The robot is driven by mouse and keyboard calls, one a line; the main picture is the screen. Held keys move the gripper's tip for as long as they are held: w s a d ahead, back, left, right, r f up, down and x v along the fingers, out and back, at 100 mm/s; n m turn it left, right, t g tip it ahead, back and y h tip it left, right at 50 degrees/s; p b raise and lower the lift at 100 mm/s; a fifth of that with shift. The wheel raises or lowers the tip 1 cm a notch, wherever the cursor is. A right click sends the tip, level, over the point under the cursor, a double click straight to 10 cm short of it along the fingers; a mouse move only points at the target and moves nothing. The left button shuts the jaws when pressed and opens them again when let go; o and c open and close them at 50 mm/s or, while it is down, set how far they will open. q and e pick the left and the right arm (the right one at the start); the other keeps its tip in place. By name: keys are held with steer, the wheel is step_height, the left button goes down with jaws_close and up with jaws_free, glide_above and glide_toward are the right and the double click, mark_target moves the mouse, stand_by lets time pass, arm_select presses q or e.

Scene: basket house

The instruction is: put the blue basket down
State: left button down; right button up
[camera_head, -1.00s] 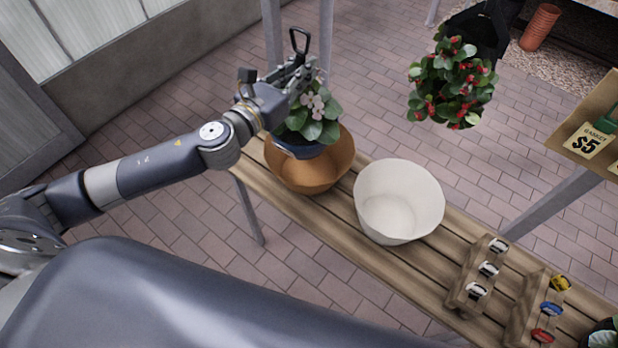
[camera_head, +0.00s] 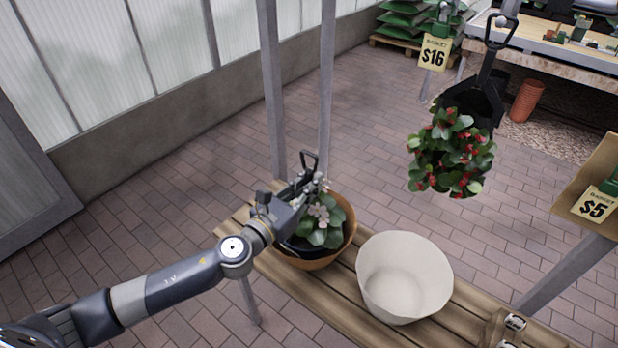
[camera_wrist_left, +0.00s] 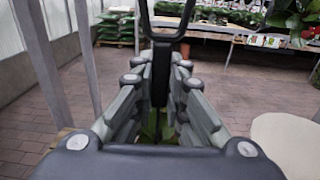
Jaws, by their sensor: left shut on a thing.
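The blue basket (camera_head: 291,246) looks dark and holds a leafy plant with pale flowers (camera_head: 318,214). It sits down inside the orange-brown pot (camera_head: 346,238) on the slatted wooden table (camera_head: 335,299); I cannot tell whether it bears on the pot. My left gripper (camera_head: 305,190) is above the plant, shut on the basket's black handle (camera_head: 314,157), whose loop sticks up past the fingers. In the left wrist view, the fingers (camera_wrist_left: 159,85) close around the handle's dark stem, and the basket is mostly hidden below them.
An empty white pot (camera_head: 404,280) stands just right of the orange-brown pot. Grey posts (camera_head: 272,90) rise behind the table. A "$5" sign (camera_head: 594,206) is at the right.

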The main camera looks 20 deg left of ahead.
stand_by(0.4)
arm_select(q)
steer(key=c, duration=1.6)
jaws_free()
steer(key=shift+f, duration=0.25)
steer(key=shift+c, duration=0.2)
steer(key=shift+s, duration=0.1)
steer(key=shift+r, duration=0.1)
steer(key=b+v, duration=0.3)
steer(key=v, duration=0.9)
